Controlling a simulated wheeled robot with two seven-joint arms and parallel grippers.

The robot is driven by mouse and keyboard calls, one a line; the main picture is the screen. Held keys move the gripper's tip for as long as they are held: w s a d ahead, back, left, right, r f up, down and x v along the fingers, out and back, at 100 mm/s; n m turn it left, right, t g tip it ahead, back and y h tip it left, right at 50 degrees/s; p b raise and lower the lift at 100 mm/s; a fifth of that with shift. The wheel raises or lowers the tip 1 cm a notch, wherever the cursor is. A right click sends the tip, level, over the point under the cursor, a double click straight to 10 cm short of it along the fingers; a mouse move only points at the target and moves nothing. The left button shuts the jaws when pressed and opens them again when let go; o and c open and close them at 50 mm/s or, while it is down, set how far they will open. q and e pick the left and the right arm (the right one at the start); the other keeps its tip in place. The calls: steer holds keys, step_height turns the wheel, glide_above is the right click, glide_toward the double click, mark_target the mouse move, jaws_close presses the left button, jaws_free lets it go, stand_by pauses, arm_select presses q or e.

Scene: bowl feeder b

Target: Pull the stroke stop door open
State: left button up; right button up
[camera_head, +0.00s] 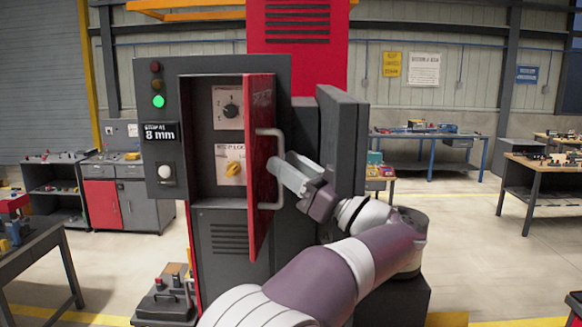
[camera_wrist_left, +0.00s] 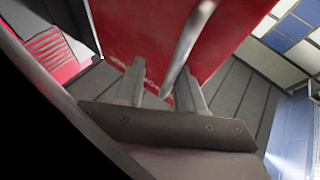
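The stroke stop door (camera_head: 260,175) is a tall red panel on the front of a grey machine cabinet. It stands swung well open, seen nearly edge-on. Its pale bar handle (camera_head: 279,136) is on the face toward the right. My left gripper (camera_head: 282,172) is at the handle, its fingers reaching toward the door from the right. In the left wrist view the handle (camera_wrist_left: 186,48) runs down between the two parted fingers (camera_wrist_left: 165,92) in front of the red door (camera_wrist_left: 130,35). I see a gap beside the bar; contact is unclear. My right gripper is out of view.
A grey panel (camera_head: 342,140) stands close behind my gripper. Open floor lies at right.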

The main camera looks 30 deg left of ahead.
arm_select(q)
steer(key=b+v, duration=0.6)
steer(key=v, duration=0.6)
steer(key=shift+d+f, duration=0.25)
